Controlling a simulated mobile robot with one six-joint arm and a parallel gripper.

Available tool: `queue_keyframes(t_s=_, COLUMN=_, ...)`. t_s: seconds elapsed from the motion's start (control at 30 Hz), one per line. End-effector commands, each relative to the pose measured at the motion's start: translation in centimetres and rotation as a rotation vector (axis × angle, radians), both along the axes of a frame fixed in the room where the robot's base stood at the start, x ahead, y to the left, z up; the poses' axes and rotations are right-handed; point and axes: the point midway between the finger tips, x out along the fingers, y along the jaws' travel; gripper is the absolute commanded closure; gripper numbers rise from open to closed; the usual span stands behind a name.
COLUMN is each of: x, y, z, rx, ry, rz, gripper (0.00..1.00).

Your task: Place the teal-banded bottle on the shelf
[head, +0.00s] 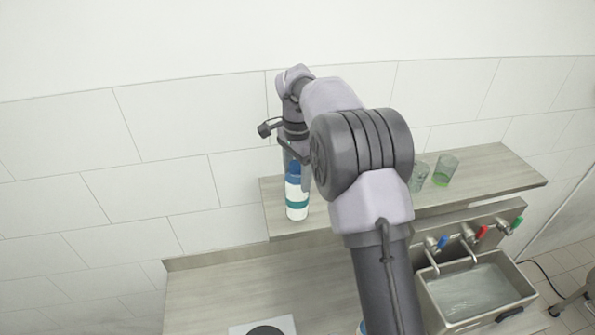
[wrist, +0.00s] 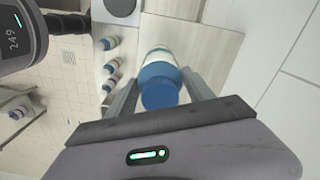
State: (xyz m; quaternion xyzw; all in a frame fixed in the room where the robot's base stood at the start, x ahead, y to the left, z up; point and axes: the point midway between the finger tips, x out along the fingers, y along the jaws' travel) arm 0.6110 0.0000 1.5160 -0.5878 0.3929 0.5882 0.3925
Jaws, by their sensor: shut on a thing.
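The teal-banded bottle (head: 297,199) is white with a blue cap and hangs roughly upright from my gripper (head: 294,160). In the head view it is in front of the left end of the shelf (head: 480,178); I cannot tell if its base touches the wood. In the wrist view my gripper (wrist: 161,96) is shut on the bottle (wrist: 160,56), with the blue cap between the two fingers. My arm hides the middle of the shelf in the head view.
Two clear glasses (head: 444,171) stand on the shelf right of my arm. Below are a sink (head: 468,290) and taps with blue, red and green handles (head: 482,232). A wooden counter (head: 235,285) holds a white plate with a dark disc (head: 265,329). Several blue-capped bottles (wrist: 110,67) show in the wrist view.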

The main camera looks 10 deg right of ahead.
Motion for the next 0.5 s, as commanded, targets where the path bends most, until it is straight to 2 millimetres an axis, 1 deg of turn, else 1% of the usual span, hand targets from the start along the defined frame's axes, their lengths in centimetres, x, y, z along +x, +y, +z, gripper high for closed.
queue_keyframes(t_s=0.1, x=0.01, y=-0.03, z=-0.58, rx=0.0, ry=-0.002, rz=0.0, gripper=1.0)
queue_keyframes(t_s=0.27, x=0.01, y=-0.04, z=-0.6, rx=0.0, ry=-0.002, rz=0.0, gripper=1.0)
queue_keyframes(t_s=0.4, x=0.01, y=-0.04, z=-1.02, rx=0.001, ry=-0.002, rz=0.0, gripper=1.0)
queue_keyframes(t_s=0.43, x=-0.03, y=-0.04, z=-0.99, rx=0.0, ry=-0.001, rz=0.0, gripper=0.33)
queue_keyframes(t_s=0.5, x=-0.02, y=-0.05, z=-0.94, rx=0.0, ry=-0.001, rz=0.0, gripper=0.2)
